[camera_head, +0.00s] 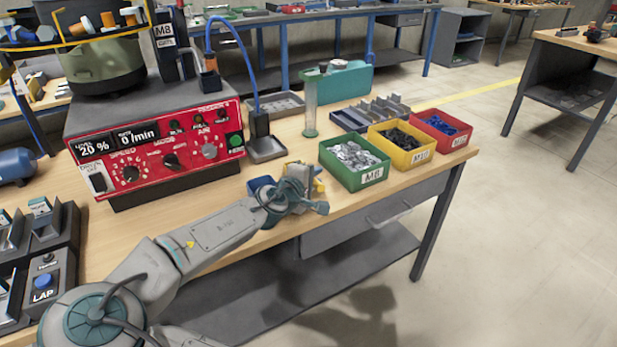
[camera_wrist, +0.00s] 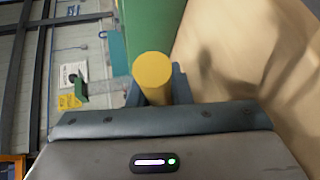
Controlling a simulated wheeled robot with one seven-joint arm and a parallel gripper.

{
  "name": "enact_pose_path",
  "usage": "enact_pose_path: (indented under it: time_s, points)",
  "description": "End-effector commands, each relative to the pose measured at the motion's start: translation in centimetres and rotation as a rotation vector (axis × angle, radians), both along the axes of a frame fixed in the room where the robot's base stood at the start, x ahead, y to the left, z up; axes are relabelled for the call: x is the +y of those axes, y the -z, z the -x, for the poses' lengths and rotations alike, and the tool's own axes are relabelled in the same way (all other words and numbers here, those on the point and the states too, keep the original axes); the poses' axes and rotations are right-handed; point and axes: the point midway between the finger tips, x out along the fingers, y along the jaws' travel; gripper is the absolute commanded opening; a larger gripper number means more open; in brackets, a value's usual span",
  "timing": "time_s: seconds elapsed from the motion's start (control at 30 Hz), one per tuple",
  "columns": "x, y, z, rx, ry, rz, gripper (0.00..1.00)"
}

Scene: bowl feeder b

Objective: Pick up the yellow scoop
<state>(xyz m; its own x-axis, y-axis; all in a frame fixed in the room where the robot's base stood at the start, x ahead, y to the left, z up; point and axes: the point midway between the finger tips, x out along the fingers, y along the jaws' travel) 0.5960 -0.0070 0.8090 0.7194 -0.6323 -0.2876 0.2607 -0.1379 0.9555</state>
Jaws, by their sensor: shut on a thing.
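The yellow scoop (camera_wrist: 152,72) shows in the wrist view as a round yellow end with a short length of handle. My gripper (camera_wrist: 157,92) is shut on it, with a dark finger on each side. The rest of the scoop is hidden. In the head view my gripper (camera_head: 306,187) is over the front edge of the bench, left of the green bin. A small yellow patch (camera_head: 319,186) shows beside it, probably part of the scoop. I cannot tell whether the scoop touches anything below.
A green bin (camera_head: 328,165), a yellow bin (camera_head: 427,151) and a red bin (camera_head: 463,131) with small parts stand to the right. The red control box (camera_head: 160,159) stands to the left. A clear tube (camera_head: 310,108) stands behind.

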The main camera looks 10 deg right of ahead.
Motion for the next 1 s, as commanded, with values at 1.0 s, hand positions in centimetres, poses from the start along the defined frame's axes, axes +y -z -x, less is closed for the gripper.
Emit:
enact_pose_path:
  time_s: [1.0]
  points:
    - [-10.0,-10.9,5.5,-0.001,0.0,-0.001,0.0]
